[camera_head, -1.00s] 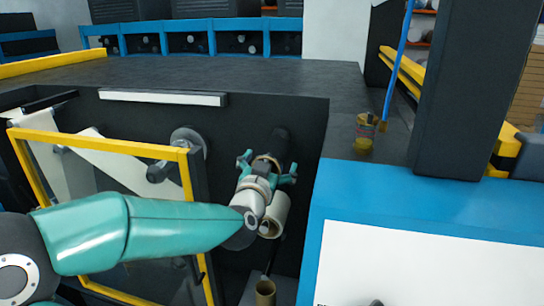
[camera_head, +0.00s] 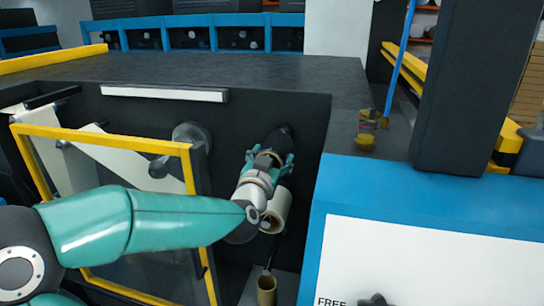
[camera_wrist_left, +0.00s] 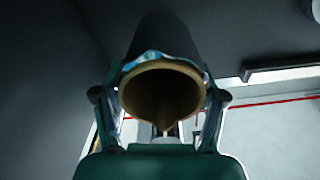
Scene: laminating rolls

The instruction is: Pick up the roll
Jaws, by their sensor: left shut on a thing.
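A dark roll (camera_head: 281,138) with an open brown core lies in the recess of the machine, its far end close to the dark back wall. My left gripper (camera_head: 268,158) is shut on this roll, with one teal finger on each side. In the left wrist view the dark roll (camera_wrist_left: 165,38) points away from me, its hollow brown core end facing the camera. The gripper fingers (camera_wrist_left: 165,75) press on both sides of it. A cream roll (camera_head: 278,207) sits just below, partly hidden by my left wrist. My right gripper is not in view.
A brown tube (camera_head: 266,290) stands below. The blue-edged panel (camera_head: 330,190) bounds the recess on the right.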

